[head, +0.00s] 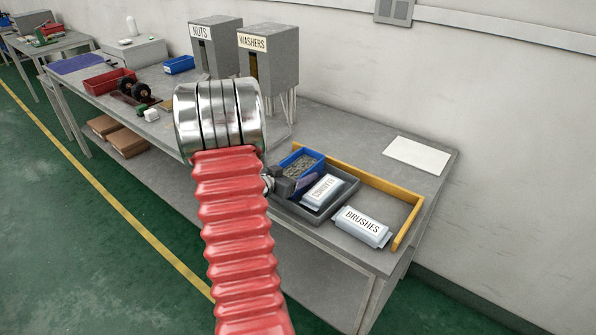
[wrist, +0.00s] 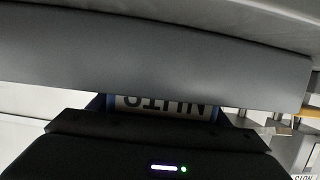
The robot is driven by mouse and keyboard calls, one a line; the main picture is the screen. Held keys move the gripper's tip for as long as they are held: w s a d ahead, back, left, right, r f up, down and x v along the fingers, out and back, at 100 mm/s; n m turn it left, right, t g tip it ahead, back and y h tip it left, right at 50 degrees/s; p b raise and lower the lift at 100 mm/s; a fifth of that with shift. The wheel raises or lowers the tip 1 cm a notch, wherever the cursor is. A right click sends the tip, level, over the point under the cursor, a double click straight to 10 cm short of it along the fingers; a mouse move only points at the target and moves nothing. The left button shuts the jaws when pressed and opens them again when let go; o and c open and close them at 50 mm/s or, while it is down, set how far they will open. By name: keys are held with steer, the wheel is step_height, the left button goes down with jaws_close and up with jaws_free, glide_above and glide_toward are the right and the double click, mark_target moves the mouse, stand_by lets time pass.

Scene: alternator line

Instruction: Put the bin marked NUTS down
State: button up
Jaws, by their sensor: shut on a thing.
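The blue bin (head: 315,155) holds small grey pieces and appears at the back left part of a grey tray (head: 352,188) on the bench. I cannot tell whether its base touches the tray or hangs just above it. My gripper (head: 288,186) is shut on the bin's near side, partly hidden behind my red arm sleeve. In the wrist view the NUTS label (wrist: 160,103) shows upside down on the blue bin, partly covered by a grey bar and my dark gripper body.
A white pack (head: 322,192) lies in the tray, and a BRUSHES pack (head: 361,226) lies right of it. A yellow rail (head: 407,222) edges that bench end. NUTS (head: 215,45) and WASHERS (head: 268,60) dispensers stand behind. Bench surface is free near the white sheet (head: 416,155).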

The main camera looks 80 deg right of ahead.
stand_by(0.3)
steer(key=o, duration=1.3)
steer(key=shift+f, duration=0.15)
steer(key=shift+w+a+r, duration=0.1)
steer(key=shift+a+r, duration=0.1)
steer(key=v, duration=1.1)
steer(key=shift+a, duration=0.25)
steer(key=shift+w+r, duration=0.1)
steer(key=shift+w, duration=0.1)
